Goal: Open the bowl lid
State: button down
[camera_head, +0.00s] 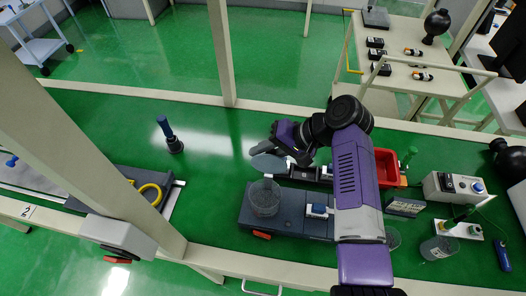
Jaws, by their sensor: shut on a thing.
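My purple arm reaches in from the lower right, and my gripper (268,151) is at the middle of the green bench. It is shut on a pale grey, rounded piece (266,163), which looks like the bowl lid. The fingertips and their contact are small and partly hidden by the gripper body. A grey, see-through round bowl (264,198) stands upright on a dark grey device (287,222), just below the gripper in the picture. The pale piece is above the bowl in the picture. I cannot tell whether they touch.
A red bin (387,167), a box with a blue knob (454,188) and a clear beaker (439,248) are at the right. A dark blue upright tool (168,133) stands left of the gripper. Pale frame posts (221,55) rise nearby. The bench between tool and gripper is clear.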

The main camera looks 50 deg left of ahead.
jog(key=c, duration=1.2)
grip_release()
jog(key=shift+c, duration=0.2)
jog(key=b+v, duration=0.1)
jog(key=v, duration=0.6)
jog(key=shift+w+d+r, duration=0.15)
jog(key=shift+d+r, duration=0.05)
jog(key=shift+d, duration=0.05)
